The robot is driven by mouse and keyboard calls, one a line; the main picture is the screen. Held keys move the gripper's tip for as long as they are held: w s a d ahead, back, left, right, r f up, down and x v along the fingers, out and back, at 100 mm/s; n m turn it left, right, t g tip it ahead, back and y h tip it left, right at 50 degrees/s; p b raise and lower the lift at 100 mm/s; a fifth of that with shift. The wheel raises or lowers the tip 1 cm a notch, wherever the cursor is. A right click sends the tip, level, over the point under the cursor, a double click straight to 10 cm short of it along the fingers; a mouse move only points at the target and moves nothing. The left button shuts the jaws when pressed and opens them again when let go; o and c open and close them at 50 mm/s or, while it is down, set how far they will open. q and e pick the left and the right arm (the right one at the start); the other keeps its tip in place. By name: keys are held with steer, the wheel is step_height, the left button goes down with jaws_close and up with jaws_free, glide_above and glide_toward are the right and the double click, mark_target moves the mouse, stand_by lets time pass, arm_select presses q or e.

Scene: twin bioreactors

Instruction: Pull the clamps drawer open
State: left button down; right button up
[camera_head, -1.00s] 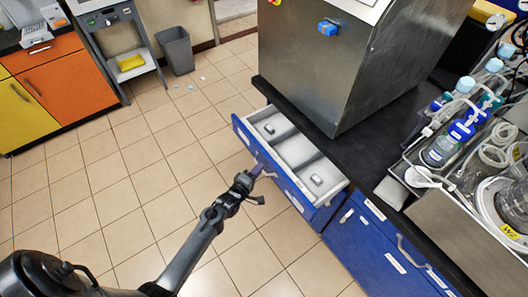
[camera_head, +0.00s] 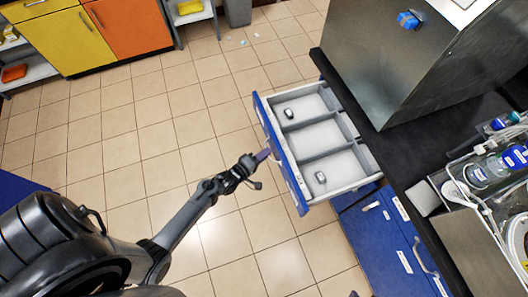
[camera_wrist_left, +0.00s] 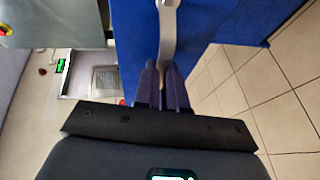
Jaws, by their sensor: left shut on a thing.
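The blue-fronted drawer (camera_head: 300,188) stands out from under the dark bench, its light grey inside showing. Dividers split it into compartments. One small metallic piece (camera_head: 289,113) lies in the far compartment and another (camera_head: 320,177) in the near one; the middle one looks empty. I cannot read a label on its front. My left gripper (camera_head: 264,154) is at the middle of the drawer front, shut on its handle. In the left wrist view the pale curved handle (camera_wrist_left: 168,32) runs between the purple fingers (camera_wrist_left: 164,78). My right gripper is not in view.
A closed blue cabinet front (camera_head: 385,240) with a handle is beside the drawer. A big metal box (camera_head: 400,70) stands on the dark bench top (camera_head: 400,150), with bottles and tubing at the right. Tiled floor (camera_head: 225,235) is clear around my arm.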

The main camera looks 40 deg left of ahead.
arm_select(q)
steer(key=c, duration=1.2)
jaws_free()
steer(key=p+v, duration=0.1)
steer(key=v, duration=0.9)
steer(key=shift+s+r+p, duration=0.1)
steer(key=shift+s+p, duration=0.2)
steer(key=shift+s, duration=0.05)
